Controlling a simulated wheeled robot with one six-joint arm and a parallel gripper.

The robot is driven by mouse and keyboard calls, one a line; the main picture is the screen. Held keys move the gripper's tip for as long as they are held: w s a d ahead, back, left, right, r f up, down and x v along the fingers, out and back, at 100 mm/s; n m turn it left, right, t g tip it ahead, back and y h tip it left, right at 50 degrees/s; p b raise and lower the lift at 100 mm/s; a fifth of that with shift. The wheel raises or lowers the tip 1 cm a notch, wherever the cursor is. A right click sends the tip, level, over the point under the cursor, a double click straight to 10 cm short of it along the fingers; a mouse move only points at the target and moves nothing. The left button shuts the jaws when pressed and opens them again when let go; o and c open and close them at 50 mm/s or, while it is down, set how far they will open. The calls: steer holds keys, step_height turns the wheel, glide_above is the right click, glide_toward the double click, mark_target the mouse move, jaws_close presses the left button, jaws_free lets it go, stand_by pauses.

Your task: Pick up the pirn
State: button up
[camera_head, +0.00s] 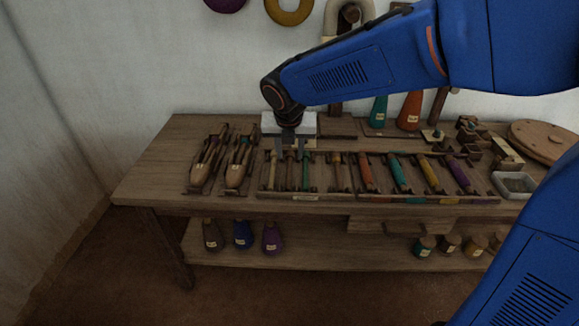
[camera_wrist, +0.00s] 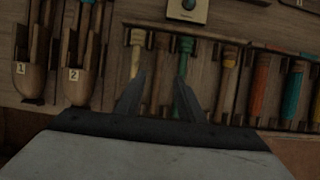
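Several pirns lie side by side in a wooden rack (camera_head: 330,197) on the table. A cream pirn (camera_head: 272,170), also in the wrist view (camera_wrist: 135,58), and a green pirn (camera_head: 305,172), also in the wrist view (camera_wrist: 184,58), are at its left end. Further right are an orange pirn (camera_head: 366,173), a teal pirn (camera_head: 399,175), a yellow pirn (camera_head: 429,175) and a purple pirn (camera_head: 459,174). My gripper (camera_head: 291,146) is over the rack's left end. In the wrist view my gripper (camera_wrist: 158,95) is open, fingers apart, nothing visibly held. Its fingers partly hide the left pirns.
Two wooden shuttles, labelled 1 (camera_wrist: 32,60) and 2 (camera_wrist: 82,65), lie left of the rack. A clear tray (camera_head: 515,185) and a round wooden board (camera_head: 545,141) are at the right. Cones (camera_head: 410,110) stand behind. Several bobbins sit on the lower shelf (camera_head: 320,250).

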mark_target(289, 164)
steer(key=shift+x, duration=3.5)
steer(key=shift+w+a+r, duration=0.1)
steer(key=shift+a, duration=0.05)
jaws_close()
